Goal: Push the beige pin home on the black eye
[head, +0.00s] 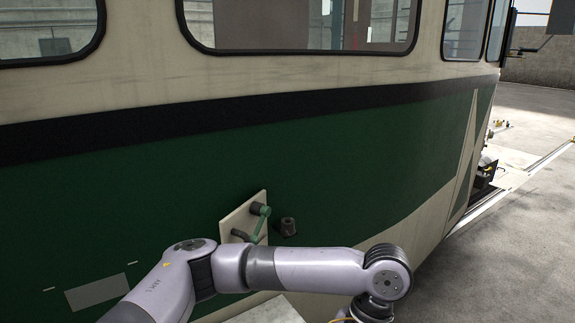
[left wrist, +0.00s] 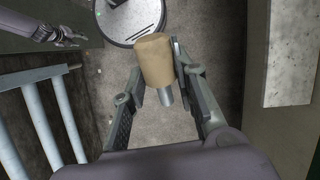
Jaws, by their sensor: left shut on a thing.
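The beige pin (left wrist: 155,60), a thick beige cylinder with a thinner grey metal shank (left wrist: 165,97), is between the fingers of my left gripper (left wrist: 158,82) in the left wrist view. The gripper is shut on it. In the head view my left arm crosses the lower middle, and its gripper is out of sight. I cannot make out the black eye for certain in either view. My right gripper (left wrist: 66,38) shows small at the top left of the left wrist view, well away from the pin; its jaw state is unclear.
The green and cream tram side (head: 150,165) fills the head view. A pale plate (head: 235,216) with a green handle (head: 262,224) and a dark stub (head: 288,227) stand on it, just behind my left arm. Blue-grey rails (left wrist: 38,115) stand at left in the wrist view. Concrete floor (head: 500,255) is open at right.

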